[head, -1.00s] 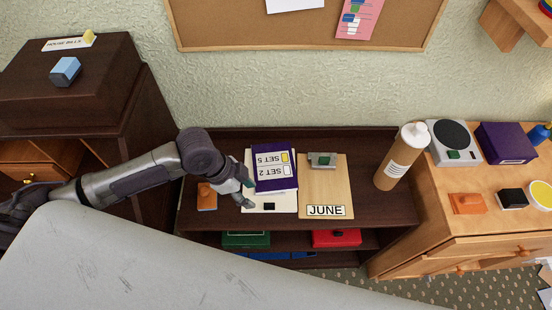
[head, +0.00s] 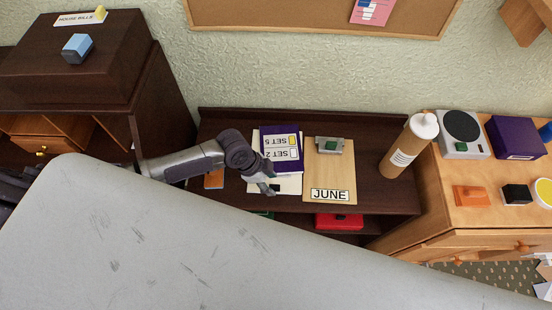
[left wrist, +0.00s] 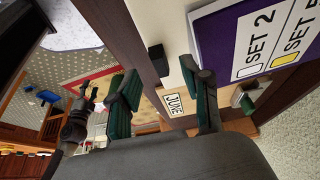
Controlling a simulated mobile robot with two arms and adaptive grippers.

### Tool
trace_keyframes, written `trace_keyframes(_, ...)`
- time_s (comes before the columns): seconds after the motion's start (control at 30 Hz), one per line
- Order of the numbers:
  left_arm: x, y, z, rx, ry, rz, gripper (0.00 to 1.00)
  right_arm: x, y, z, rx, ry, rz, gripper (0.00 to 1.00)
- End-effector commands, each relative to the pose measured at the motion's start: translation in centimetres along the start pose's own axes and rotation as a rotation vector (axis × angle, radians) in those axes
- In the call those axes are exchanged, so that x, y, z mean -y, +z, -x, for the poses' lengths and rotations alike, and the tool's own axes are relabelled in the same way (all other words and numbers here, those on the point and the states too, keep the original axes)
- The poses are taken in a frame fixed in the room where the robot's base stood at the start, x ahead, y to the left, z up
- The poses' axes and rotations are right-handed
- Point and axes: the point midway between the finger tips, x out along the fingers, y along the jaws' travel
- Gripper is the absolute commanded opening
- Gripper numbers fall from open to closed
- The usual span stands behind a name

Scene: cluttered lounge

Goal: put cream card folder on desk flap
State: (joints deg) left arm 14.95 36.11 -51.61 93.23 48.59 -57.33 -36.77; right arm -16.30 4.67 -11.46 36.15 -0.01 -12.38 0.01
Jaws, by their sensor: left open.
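The cream card folder (head: 290,187) lies on the dark low shelf unit, partly under a purple booklet marked SET 2 and SET 5 (head: 281,150). In the left wrist view the folder (left wrist: 178,82) is a pale strip beside the booklet, with a black block (left wrist: 157,58) at its edge. My left gripper (head: 271,182) is open over the folder's front part; its fingers (left wrist: 163,103) also show in the left wrist view. Whether they straddle the folder's edge is unclear. My right gripper (left wrist: 88,100) appears small in that view. I cannot make out a desk flap clearly.
A JUNE clipboard (head: 329,174) lies right of the folder, and a brown bottle (head: 406,150) stands beyond it. An orange block (head: 214,179) is to the left. The dark bureau (head: 110,62) stands at the left, with a blue block (head: 78,48) on it.

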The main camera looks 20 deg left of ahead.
Motion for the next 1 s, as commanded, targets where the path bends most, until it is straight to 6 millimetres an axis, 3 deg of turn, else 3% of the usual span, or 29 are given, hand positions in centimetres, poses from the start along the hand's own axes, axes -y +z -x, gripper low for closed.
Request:
trace_keyframes(0.2, 0.0, -0.1, -2.3, -0.001, -0.001, 0.002, 0.48, 0.2, 1.4, 0.5, 0.024, -0.003, 0.001, 0.52)
trace_keyframes(0.43, 0.0, 0.0, -2.4, 0.000, -0.001, 0.001, 0.48, 0.5, 2.6, 0.6, 0.041, -0.006, 0.001, 0.52)
trace_keyframes(0.73, 0.0, 0.0, -2.4, -0.001, -0.001, 0.001, 0.00, 0.6, 2.1, 0.5, 0.034, -0.007, 0.000, 0.52)
trace_keyframes(1.0, 0.1, -0.1, -2.3, -0.003, -0.004, -0.001, 0.00, 0.5, 1.7, 0.5, 0.028, -0.006, -0.001, 0.52)
